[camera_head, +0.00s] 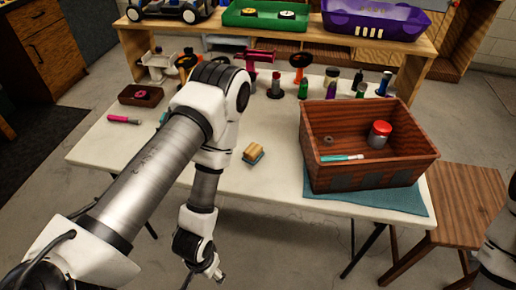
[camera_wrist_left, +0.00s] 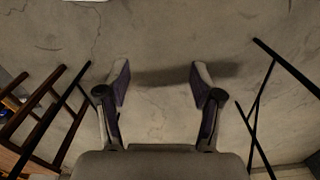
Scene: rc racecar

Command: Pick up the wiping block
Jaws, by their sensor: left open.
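The wiping block (camera_head: 253,153) is a small tan block with a blue-grey underside. It lies on the white table (camera_head: 228,184) near the front middle, left of the wooden crate. My left gripper (camera_head: 219,277) hangs below and in front of the table's front edge, apart from the block. In the left wrist view my left gripper (camera_wrist_left: 158,88) is open and empty, with bare floor between its fingers. The block does not show in that view. On the right edge of the head view only part of my right arm shows, and its gripper is out of view.
A wooden crate (camera_head: 312,172) on a blue cloth (camera_head: 408,200) holds a red-lidded jar (camera_head: 379,134). Several bottles and tools stand at the table's back under a wooden shelf (camera_head: 290,42). A marker (camera_head: 124,119) lies at left. Table around the block is clear.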

